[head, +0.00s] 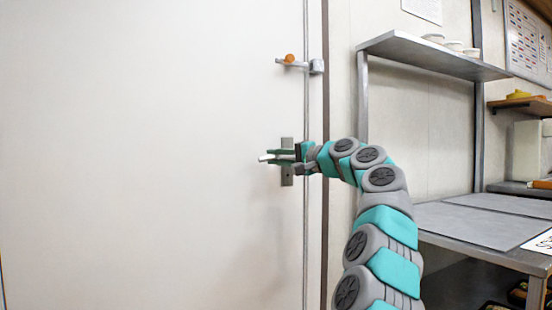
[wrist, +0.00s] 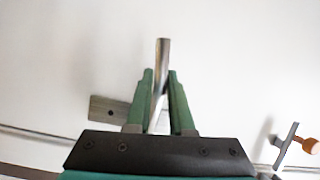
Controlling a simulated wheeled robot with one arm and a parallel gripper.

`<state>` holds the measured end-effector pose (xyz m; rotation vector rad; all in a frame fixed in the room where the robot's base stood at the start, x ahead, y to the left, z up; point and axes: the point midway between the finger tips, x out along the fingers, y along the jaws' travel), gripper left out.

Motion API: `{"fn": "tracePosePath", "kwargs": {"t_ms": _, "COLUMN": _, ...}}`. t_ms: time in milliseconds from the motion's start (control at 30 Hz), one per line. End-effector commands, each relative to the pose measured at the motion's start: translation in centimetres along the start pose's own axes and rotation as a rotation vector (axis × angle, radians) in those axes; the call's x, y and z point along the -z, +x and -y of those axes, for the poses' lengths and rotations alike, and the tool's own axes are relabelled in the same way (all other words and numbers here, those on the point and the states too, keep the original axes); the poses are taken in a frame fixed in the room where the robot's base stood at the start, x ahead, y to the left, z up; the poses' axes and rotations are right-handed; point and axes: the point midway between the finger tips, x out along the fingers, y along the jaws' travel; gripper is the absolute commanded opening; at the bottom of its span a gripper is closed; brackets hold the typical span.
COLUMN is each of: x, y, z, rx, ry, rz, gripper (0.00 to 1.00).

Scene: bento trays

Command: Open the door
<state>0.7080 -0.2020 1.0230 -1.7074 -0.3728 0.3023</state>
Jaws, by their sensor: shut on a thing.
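The large white door (head: 150,150) fills the left of the head view and looks closed against its frame. Its lever handle (head: 264,158) sticks out to the left from a grey plate (head: 287,177) near the door's right edge. My gripper (head: 280,156) is at the handle. In the wrist view the metal handle (wrist: 162,52) runs between the two green fingers of my gripper (wrist: 160,85), which are shut on it. The plate (wrist: 105,108) shows behind the left finger. The part of the handle between the fingers is partly hidden.
A latch with an orange knob (head: 289,58) sits above the handle, across the door edge; it also shows in the wrist view (wrist: 308,146). To the right stand a metal shelf (head: 430,58) with white bowls and a steel worktable (head: 470,222).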

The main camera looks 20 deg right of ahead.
Motion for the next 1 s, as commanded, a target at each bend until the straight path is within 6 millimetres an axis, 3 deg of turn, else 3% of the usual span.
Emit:
{"fn": "tracePosePath", "kwargs": {"t_ms": 367, "x": -0.1, "y": 0.0, "z": -0.2, "rx": -0.020, "ry": -0.049, "rz": 0.004, "gripper": 0.00}}
{"fn": "tracePosePath", "kwargs": {"t_ms": 1000, "x": 0.1, "y": -0.3, "z": -3.2, "rx": -0.187, "ry": -0.471, "rz": 0.035, "gripper": 0.00}}
